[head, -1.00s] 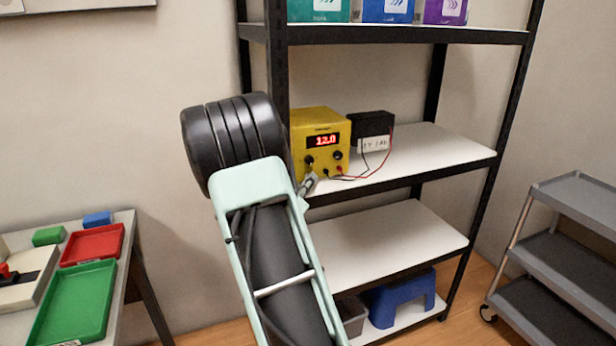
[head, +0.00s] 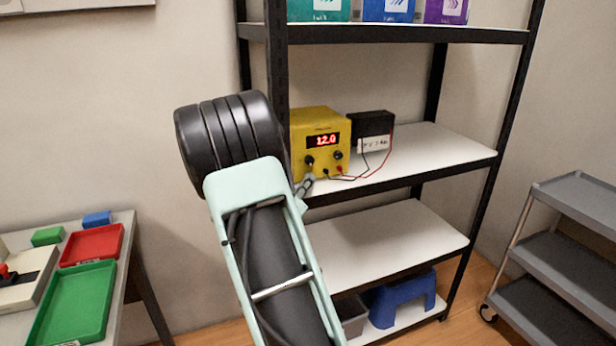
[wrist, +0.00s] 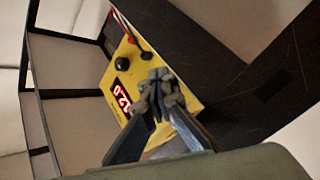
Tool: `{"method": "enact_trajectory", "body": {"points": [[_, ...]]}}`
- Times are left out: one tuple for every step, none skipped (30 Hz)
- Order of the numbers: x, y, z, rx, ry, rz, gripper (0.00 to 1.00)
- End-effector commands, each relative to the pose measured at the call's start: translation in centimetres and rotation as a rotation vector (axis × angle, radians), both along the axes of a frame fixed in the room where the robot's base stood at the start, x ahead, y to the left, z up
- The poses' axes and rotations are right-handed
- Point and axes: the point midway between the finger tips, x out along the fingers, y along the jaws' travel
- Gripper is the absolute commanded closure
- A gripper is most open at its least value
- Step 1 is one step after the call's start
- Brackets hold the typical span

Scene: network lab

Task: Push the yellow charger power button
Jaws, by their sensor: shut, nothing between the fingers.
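The yellow charger (head: 312,122) stands on the middle shelf, its red display lit with 12.0. It has dark knobs on its front, and red and black leads run from it to a black battery (head: 371,127) on its right. In the head view my gripper (head: 305,186) is at the charger's lower left front, mostly hidden by my arm. In the wrist view the charger (wrist: 88,133) lies behind my gripper (wrist: 160,82), whose fingers are shut and empty in front of its face. They cover part of the front. I cannot make out the power button or whether the fingertips touch the charger.
The black-framed shelf (head: 447,138) has a post close to my arm. Colored boxes (head: 386,10) stand on its top shelf. A blue stool (head: 403,297) sits at the bottom. A grey cart (head: 570,240) is at right, a table with red and green trays (head: 72,300) at left.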

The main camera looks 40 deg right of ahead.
Motion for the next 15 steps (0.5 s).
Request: {"method": "enact_trajectory", "body": {"points": [[0.4,0.5,0.0,0.001,0.0,0.013,1.0],[0.4,0.5,0.0,0.001,0.0,0.013,1.0],[0.4,0.5,0.0,0.002,0.0,0.012,1.0],[0.4,0.5,0.0,0.001,0.001,0.012,1.0],[0.3,0.4,-0.1,0.001,0.001,0.012,1.0],[0.3,0.4,-0.1,0.001,0.001,0.011,1.0],[0.2,0.4,-0.1,0.001,0.001,0.011,1.0],[0.1,0.4,-0.1,0.001,0.002,0.01,1.0],[-0.1,0.5,-0.1,0.002,0.002,0.009,1.0],[-0.4,0.5,-0.1,0.001,0.003,0.009,1.0],[-0.7,0.5,-0.1,0.002,0.003,0.007,1.0],[-1.2,0.6,-0.1,0.002,0.003,0.005,1.0],[-1.5,0.6,-0.1,0.001,0.002,0.005,1.0],[-1.9,0.6,-0.1,0.001,0.002,0.003,1.0],[-2.3,0.7,-0.1,0.0,0.003,0.003,1.0]]}}
